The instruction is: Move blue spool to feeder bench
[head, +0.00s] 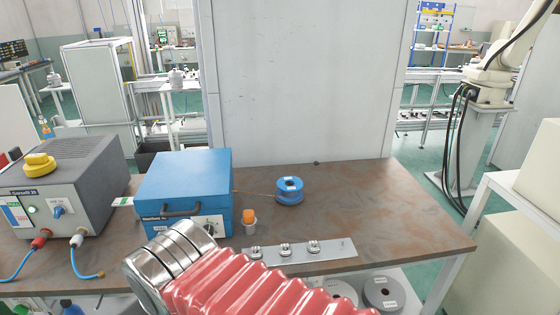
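The blue spool (289,191) sits on the brown bench (400,210), right of a blue box (185,185) with a dark handle. A thin copper-coloured wire runs from the spool's left side toward the box. My arm, with a red ribbed sleeve and a metal end, crosses the lower middle of the head view in front of the bench. My gripper's fingers cannot be made out, so whether it is open or shut does not show. The spool stands apart from my arm. Which surface is the feeder bench cannot be told for sure.
A grey welder unit (65,190) with a yellow roll on top stands at left. An orange-capped bottle (249,218) and a metal strip with fittings (290,253) lie near the spool. A tall grey panel (305,80) stands behind. The bench's right part is clear.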

